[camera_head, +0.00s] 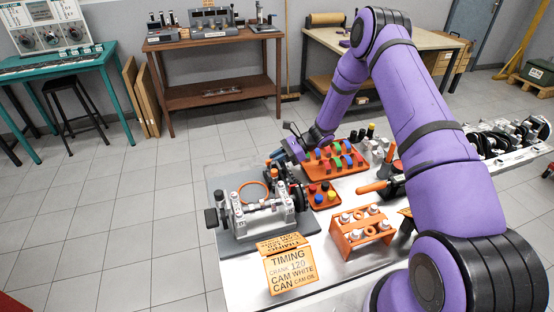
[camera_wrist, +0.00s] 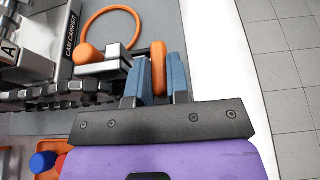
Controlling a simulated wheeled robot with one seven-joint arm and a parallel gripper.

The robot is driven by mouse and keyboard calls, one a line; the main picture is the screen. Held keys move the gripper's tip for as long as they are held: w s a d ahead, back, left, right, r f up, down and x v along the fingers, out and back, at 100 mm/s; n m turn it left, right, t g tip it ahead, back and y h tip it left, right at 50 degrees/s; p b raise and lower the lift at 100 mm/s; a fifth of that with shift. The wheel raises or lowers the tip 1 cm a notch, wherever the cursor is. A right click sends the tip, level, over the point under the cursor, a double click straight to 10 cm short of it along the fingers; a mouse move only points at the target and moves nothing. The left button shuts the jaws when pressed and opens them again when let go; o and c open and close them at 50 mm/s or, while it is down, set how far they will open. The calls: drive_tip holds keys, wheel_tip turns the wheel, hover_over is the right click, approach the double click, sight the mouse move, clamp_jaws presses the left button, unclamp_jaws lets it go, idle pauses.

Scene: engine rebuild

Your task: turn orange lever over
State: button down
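In the wrist view an upright orange lever (camera_wrist: 158,68) with a rounded end stands between the two blue fingers of my gripper (camera_wrist: 160,80). The fingers lie close against both its sides, and its lower part is hidden by the gripper. An orange ball knob (camera_wrist: 86,54) sits left of it beside a grey metal block. In the head view my gripper (camera_head: 288,152) is low at the far end of the engine fixture (camera_head: 262,212); the lever in it cannot be made out there.
An orange ring (camera_wrist: 112,22) lies on the grey base, next to the cam carrier (camera_wrist: 68,40) and a dark chain. The bench (camera_head: 225,262) also holds an orange rack (camera_head: 360,232), a tray of coloured pieces (camera_head: 335,168) and a timing sign (camera_head: 290,270). Floor right of the bench edge is clear in the wrist view.

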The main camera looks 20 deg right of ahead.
drive_tip(key=shift+s+m+t, duration=0.2)
drive_tip(key=shift+m+t, duration=0.6)
drive_tip(key=shift+t, duration=0.1)
drive_tip(key=c, duration=1.4)
unclamp_jaws()
drive_tip(key=shift+o, duration=0.2)
